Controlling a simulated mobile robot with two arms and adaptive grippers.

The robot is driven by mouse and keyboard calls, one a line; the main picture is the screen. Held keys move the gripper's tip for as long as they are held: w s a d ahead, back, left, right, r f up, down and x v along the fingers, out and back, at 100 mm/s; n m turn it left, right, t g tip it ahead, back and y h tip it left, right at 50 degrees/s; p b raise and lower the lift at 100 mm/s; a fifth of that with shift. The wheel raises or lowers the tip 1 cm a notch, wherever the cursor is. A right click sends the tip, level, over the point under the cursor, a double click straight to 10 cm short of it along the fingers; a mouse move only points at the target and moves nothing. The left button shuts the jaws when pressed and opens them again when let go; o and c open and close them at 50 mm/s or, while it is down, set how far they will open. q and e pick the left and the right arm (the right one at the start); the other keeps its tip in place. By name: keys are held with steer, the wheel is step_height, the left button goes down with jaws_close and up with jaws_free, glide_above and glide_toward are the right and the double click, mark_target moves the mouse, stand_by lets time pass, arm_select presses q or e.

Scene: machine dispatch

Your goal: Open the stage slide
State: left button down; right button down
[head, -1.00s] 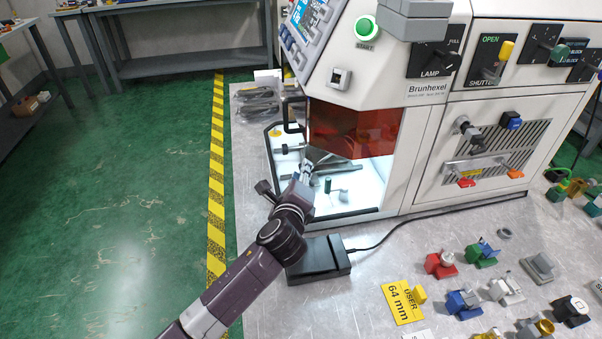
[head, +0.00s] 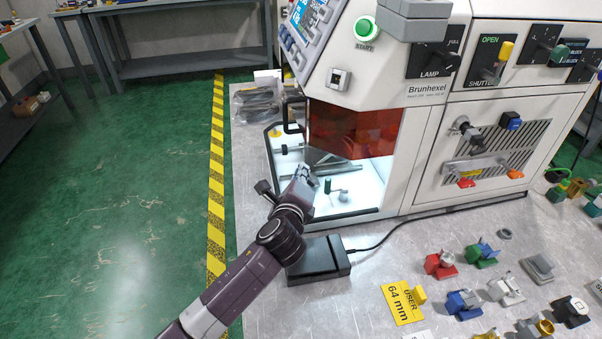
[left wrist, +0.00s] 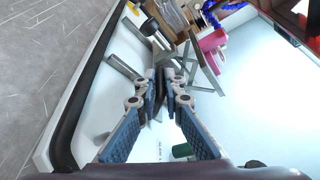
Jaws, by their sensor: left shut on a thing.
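My left gripper (head: 306,172) reaches into the lit chamber of the white machine (head: 420,165), below the raised amber window (head: 355,133). In the left wrist view its two blue-padded fingers (left wrist: 160,86) come together on a narrow dark grey part, close to grey metal bars (left wrist: 132,72) of the stage. The fingers hide most of this part, and I cannot tell how far the slide is out. A grey rail (head: 335,168) and a small green-topped lever (head: 328,186) show just right of the gripper. My right gripper is not in view.
A black box (head: 320,262) with a cable lies in front of the chamber. Several small coloured fixtures (head: 465,303) and a yellow "64 mm" sign (head: 402,304) stand at front right. A black handle (head: 290,115) stands at the chamber's left edge.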

arm_select(q)
steer(key=shift+a, duration=0.35)
steer(key=s+a+p, duration=0.1)
steer(key=a+p, duration=0.1)
steer(key=a, duration=0.2)
steer(key=a+p, duration=0.2)
steer(key=a, duration=0.3)
steer(key=s+a+p, duration=0.1)
steer(key=a+p, duration=0.1)
steer(key=a, duration=0.2)
steer(key=shift+s+a+p, duration=0.15)
steer(key=shift+s+p, duration=0.15)
steer(key=shift+s, duration=0.05)
steer(key=shift+s+a, duration=0.15)
steer(key=shift+a, duration=0.55)
steer(key=c, duration=2)
jaws_free()
steer(key=shift+c, duration=0.2)
steer(key=shift+s, duration=0.1)
steer(key=v, duration=1.1)
steer(key=shift+s, duration=0.4)
